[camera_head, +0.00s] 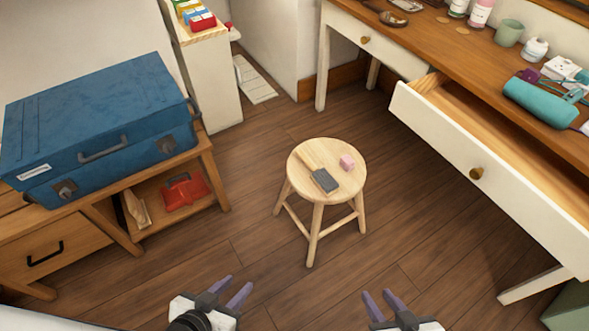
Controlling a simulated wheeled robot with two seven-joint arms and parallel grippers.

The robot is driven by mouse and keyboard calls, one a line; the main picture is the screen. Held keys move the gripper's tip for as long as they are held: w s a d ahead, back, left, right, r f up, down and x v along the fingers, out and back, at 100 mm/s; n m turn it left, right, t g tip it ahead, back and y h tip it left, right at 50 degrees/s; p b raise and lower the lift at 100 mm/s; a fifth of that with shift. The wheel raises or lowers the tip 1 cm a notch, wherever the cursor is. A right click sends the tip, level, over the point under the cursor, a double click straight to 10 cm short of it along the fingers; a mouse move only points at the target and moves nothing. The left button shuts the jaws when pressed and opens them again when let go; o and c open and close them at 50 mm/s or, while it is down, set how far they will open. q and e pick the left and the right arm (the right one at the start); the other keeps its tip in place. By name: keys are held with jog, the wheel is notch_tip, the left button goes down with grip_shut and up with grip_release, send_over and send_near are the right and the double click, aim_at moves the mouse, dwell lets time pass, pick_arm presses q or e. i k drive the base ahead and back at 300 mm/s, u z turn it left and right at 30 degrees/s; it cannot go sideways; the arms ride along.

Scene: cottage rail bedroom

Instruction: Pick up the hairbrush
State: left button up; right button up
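On the round wooden stool (330,192) lies a brush-like thing (324,181) with a pale wooden handle and a dark grey rectangular head. It looks like the hairbrush, though its bristles are too small to make out. Its handle points to the back left and its head to the front right. A small pink block (347,162) sits beside it on the seat. My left gripper (240,281) is open and empty, low over the floor area, in front and left of the stool. My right gripper (377,292) is open and empty, in front and right of it.
A blue suitcase (100,110) stands on a wooden cabinet at left, with a red case (185,192) on its shelf. A desk (440,45) with a pulled-out drawer (480,150) stands at right, holding bottles and a teal pouch (540,100). Floor around the stool is clear.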

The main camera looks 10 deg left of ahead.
aim_at(324, 182)
jog(key=u, duration=0.5)
jog(key=k, duration=1.2)
jog(key=z, duration=0.5)
jog(key=i, duration=1.15)
jog(key=u, duration=0.55)
jog(key=i, duration=0.5)
jog(key=u, duration=0.6)
